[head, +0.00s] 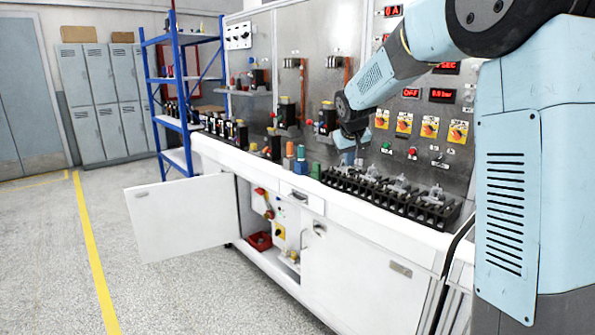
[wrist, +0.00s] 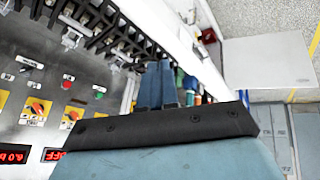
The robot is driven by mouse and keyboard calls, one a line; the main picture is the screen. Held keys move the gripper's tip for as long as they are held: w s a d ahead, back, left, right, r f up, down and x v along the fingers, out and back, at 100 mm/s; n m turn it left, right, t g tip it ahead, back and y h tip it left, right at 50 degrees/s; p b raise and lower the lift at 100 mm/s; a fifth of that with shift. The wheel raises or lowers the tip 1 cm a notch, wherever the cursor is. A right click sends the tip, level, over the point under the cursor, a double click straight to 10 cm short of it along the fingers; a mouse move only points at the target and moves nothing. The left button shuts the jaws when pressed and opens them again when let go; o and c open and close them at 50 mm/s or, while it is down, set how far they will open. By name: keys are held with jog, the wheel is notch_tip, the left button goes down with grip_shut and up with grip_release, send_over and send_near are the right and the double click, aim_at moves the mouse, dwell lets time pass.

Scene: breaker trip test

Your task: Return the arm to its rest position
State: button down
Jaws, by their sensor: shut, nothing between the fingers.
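My arm reaches in from the right over the white test bench (head: 362,237). My gripper (head: 358,157) points down above the bench top, close to the left part of the black terminal row (head: 440,212). In the wrist view my gripper (wrist: 157,72) shows its two bluish fingers together with nothing between them. The grey panel (head: 318,68) with switches and red displays stands behind the gripper. Contact between the fingers and the bench cannot be made out.
Coloured cylinders (head: 301,160) stand left of the gripper. Several orange-knobbed switches (head: 404,123) sit on the panel behind. A cabinet door (head: 182,215) hangs open at the front left. A blue shelf rack (head: 150,95) stands at the bench's far end. The floor in front is clear.

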jog(key=s+d+r+m, duration=0.1)
jog(key=s+d+r, duration=0.1)
jog(key=s, duration=0.6)
jog(key=s+d+r, duration=0.2)
jog(key=s, duration=0.5)
jog(key=s+d+r+m, duration=0.1)
jog(key=s+d+r, duration=0.15)
jog(key=s, duration=0.55)
jog(key=s+f, duration=0.2)
jog(key=s, duration=0.7)
jog(key=s+d+f+m, duration=0.1)
jog(key=s+f, duration=0.2)
jog(key=s, duration=0.6)
jog(key=shift+s+d+g+y, duration=0.2)
jog(key=shift+s+g+y, duration=0.1)
jog(key=shift+g+y, duration=0.1)
